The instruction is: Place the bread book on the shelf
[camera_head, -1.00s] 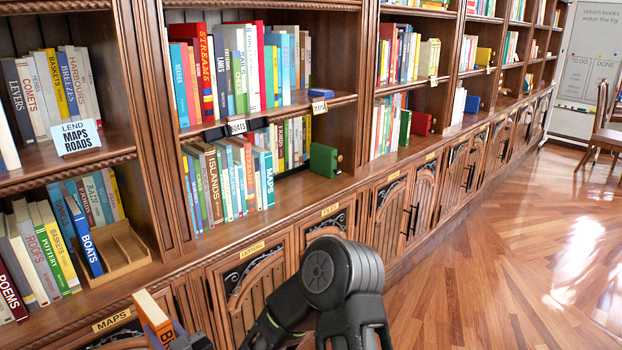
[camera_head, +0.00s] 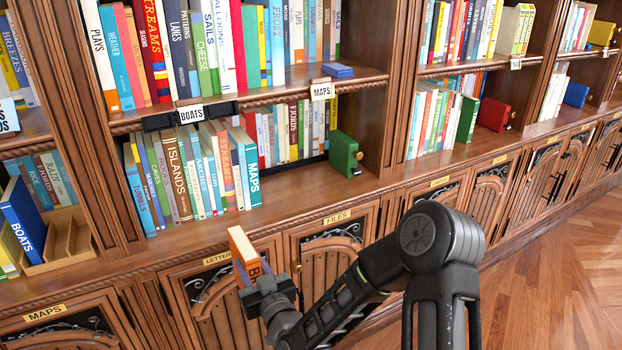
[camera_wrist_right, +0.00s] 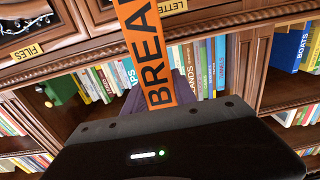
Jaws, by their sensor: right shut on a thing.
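The bread book (camera_head: 244,252) is orange with dark letters and pale page edges. My right gripper (camera_head: 265,285) is shut on it and holds it upright in front of the lower cabinets, near the shelf ledge's front edge. My left gripper is not in view.
A green bookend (camera_head: 344,153) stands right of the lower row. A blue book (camera_head: 336,70) lies flat on the upper shelf. A wooden slotted rack (camera_head: 65,243) with a blue boats book (camera_head: 24,218) is at the left. Upright dividers separate the bays.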

